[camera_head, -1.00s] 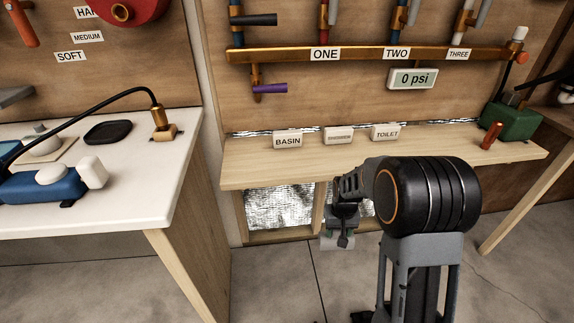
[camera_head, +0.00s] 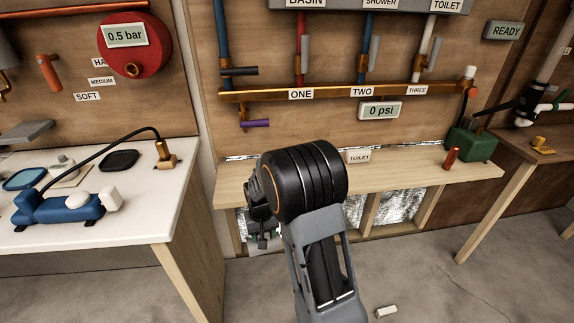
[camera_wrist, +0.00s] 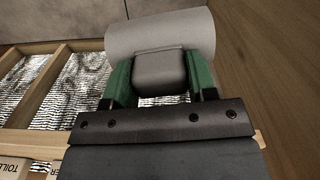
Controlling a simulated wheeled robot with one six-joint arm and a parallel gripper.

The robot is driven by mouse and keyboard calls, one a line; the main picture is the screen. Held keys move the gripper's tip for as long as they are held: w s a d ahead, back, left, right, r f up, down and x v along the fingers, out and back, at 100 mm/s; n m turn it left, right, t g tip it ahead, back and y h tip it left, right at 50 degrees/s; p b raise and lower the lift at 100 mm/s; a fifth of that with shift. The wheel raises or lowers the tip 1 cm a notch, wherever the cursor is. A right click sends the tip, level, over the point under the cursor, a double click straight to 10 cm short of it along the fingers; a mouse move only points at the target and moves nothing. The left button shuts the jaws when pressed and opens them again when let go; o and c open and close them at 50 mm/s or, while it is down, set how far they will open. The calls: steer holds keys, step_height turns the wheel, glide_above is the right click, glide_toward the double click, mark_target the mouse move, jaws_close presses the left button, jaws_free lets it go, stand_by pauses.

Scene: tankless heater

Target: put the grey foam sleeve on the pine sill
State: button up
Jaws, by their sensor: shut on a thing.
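The grey foam sleeve (camera_wrist: 160,32) is a pale grey roll across the top of the wrist view. My gripper (camera_wrist: 160,72) has green fingers shut on it, with a grey block-like part between them. In the head view my gripper (camera_head: 262,238) hangs below the front edge of the sill, partly hidden by my black wrist joint; the sleeve (camera_head: 266,248) barely shows there. The pine sill (camera_head: 425,171) is the light wooden shelf under the pipe board. Its left-middle part is hidden by my arm.
A TOILET tag (camera_head: 358,156), a copper-coloured cylinder (camera_head: 451,157) and a green box (camera_head: 472,144) stand on the sill, with bare wood between them. A white counter (camera_head: 140,210) stands at left. A small whitish cylinder (camera_head: 386,311) lies on the floor.

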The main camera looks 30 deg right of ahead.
steer(key=s+d+r+m+p, duration=0.1)
steer(key=d+r+m+p, duration=0.1)
steer(key=d+r+p, duration=0.2)
steer(key=s+d+r+m+p, duration=0.1)
steer(key=d+r+p, duration=0.3)
steer(key=r+p, duration=0.7)
step_height(320, 180, up, 3)
steer(key=shift+s+d+r+m, duration=0.15)
steer(key=shift+s+m, duration=0.25)
steer(key=shift+m, duration=0.2)
steer(key=shift+f, duration=0.35)
steer(key=shift+f+b, duration=2.25)
steer(key=shift+f, duration=0.55)
steer(key=shift+f+b, duration=1.4)
steer(key=shift+f, duration=0.45)
steer(key=shift+r, duration=0.15)
steer(key=shift+r+p, duration=2.3)
steer(key=shift+r, duration=0.55)
